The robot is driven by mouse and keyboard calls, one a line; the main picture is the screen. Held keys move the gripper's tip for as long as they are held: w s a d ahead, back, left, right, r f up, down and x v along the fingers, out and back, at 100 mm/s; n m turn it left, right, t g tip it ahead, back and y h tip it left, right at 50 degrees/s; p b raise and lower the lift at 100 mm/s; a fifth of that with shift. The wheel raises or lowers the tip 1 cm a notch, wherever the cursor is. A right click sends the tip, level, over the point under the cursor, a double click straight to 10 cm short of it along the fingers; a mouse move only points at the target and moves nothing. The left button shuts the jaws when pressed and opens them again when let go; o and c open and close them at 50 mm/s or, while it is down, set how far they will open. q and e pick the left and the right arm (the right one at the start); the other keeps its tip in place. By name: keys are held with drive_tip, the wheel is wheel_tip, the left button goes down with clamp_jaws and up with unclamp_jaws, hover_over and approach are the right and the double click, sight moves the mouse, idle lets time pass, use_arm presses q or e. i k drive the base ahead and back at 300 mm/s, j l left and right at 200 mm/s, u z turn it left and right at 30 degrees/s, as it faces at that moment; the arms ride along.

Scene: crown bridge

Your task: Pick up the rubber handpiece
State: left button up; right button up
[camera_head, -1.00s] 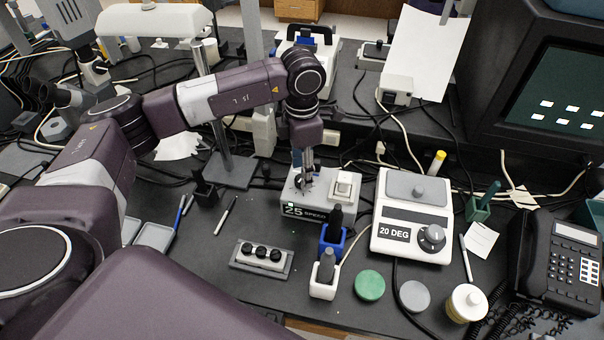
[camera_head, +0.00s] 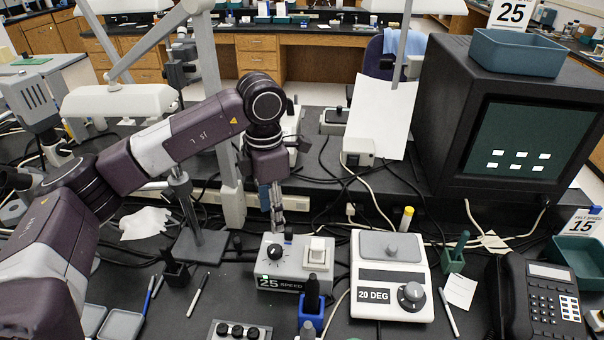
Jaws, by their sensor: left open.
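I cannot tell which tool is the rubber handpiece. A dark handpiece (camera_head: 312,288) stands upright in a blue holder (camera_head: 309,317). A grey one (camera_head: 307,330) stands in front of it, cut off by the bottom edge. A green-topped tool (camera_head: 462,240) stands in a green holder (camera_head: 452,262). My left gripper (camera_head: 278,227) points down, open and empty, just above and behind the dark knob (camera_head: 275,252) of the speed box (camera_head: 262,275), which reads 25. The gripper is left of and behind the blue holder. My right gripper is not in view.
A white 20 DEG unit (camera_head: 390,275) stands right of the blue holder. A monitor (camera_head: 450,120) and a phone (camera_head: 535,300) fill the right. A black holder (camera_head: 175,268), a stand (camera_head: 200,245) and pens are on the left. Cables cross the bench behind.

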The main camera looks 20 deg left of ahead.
sight(312, 285)
drive_tip(key=k+l, duration=0.5)
drive_tip(key=k, duration=0.2)
drive_tip(key=k+l, duration=0.45)
drive_tip(key=k, duration=0.2)
